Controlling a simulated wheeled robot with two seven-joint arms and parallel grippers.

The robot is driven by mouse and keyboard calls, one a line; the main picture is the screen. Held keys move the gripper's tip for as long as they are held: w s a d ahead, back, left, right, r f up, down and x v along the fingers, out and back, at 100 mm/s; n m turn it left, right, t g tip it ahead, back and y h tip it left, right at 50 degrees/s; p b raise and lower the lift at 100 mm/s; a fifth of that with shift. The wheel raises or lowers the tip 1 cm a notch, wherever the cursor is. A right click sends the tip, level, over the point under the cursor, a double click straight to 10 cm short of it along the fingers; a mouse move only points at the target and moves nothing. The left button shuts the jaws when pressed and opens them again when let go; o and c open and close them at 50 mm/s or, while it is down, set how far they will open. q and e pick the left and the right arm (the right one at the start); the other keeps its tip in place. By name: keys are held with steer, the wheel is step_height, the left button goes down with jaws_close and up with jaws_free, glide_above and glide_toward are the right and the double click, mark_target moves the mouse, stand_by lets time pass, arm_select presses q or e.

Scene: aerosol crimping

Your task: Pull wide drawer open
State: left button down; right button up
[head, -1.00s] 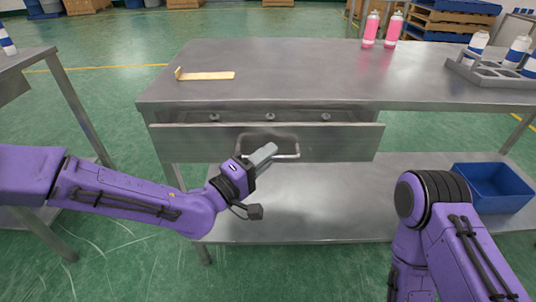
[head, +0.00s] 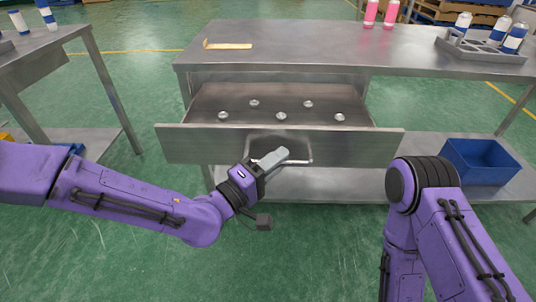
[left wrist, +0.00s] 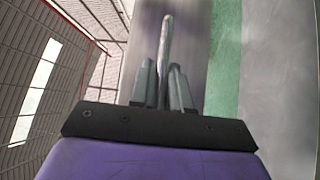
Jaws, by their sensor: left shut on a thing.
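The wide metal drawer (head: 355,149) under the workbench is pulled well out, with several small round metal parts (head: 281,116) lying inside it. Its bar handle (head: 307,154) is on the front panel. My left gripper (head: 283,155) is shut on the handle's left part. The left wrist view shows the handle (left wrist: 166,45) between the two fingers (left wrist: 163,88). My right arm comes in at the lower right; its gripper is not visible in either view.
A blue bin (head: 480,163) sits on the lower shelf at right. Another table (head: 40,52) stands at left. The floor before the drawer is clear.

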arm_select(q)
steer(key=shift+s, duration=0.3)
steer(key=c, duration=1.2)
jaws_free()
steer(key=p+v, duration=0.1)
steer(key=v, duration=0.9)
steer(key=shift+s+a, duration=0.2)
steer(key=shift+s, duration=0.05)
